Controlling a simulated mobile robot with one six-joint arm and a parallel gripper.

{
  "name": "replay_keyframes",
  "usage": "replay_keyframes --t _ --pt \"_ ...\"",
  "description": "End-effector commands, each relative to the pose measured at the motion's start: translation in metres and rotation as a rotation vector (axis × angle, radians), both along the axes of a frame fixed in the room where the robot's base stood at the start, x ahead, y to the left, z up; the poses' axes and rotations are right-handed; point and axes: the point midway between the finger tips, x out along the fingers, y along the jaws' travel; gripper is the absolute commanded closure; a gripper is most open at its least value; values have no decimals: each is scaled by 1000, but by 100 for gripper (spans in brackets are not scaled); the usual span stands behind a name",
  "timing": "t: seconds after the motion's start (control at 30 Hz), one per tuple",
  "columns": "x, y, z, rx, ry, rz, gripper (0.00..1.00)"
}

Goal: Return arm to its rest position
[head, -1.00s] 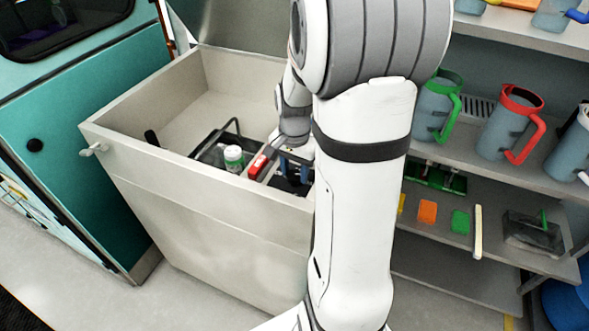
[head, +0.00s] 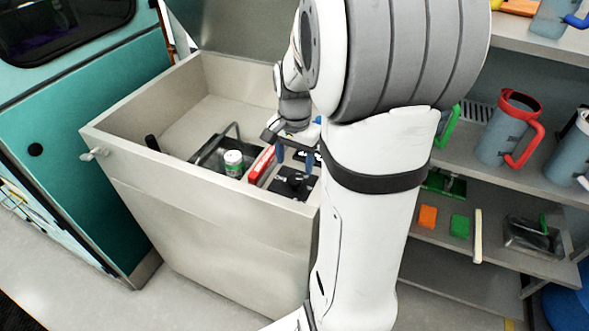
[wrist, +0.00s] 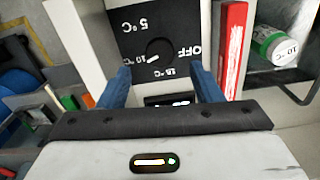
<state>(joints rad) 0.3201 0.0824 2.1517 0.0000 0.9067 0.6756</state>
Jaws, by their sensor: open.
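My arm reaches over an open pale box (head: 190,195). My gripper (head: 295,155) is above the box's front right part. In the wrist view its two blue fingers stand apart with nothing held between them, so my gripper (wrist: 161,85) is open. Beyond the fingers is a black dial panel (wrist: 130,25) marked 5, 10, 15 °C and OFF; it also shows in the head view (head: 303,194). The fingers look clear of the panel. A small lit display, partly hidden by my gripper, lies below the dial.
A red block (head: 262,164) and a white-and-green canister (head: 233,163) are in the box, left of the panel. The box's raised lid (head: 235,25) stands behind. At right, a shelf (head: 470,240) holds jugs, including a red-rimmed one (head: 500,130), and coloured blocks.

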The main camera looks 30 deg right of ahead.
Motion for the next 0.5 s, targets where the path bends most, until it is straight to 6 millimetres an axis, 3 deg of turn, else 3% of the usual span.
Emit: replay_keyframes --t 0.2,0.5 --pt "0 0 23 0 -1 0 41" --pt "0 0 24 0 0 0 41"
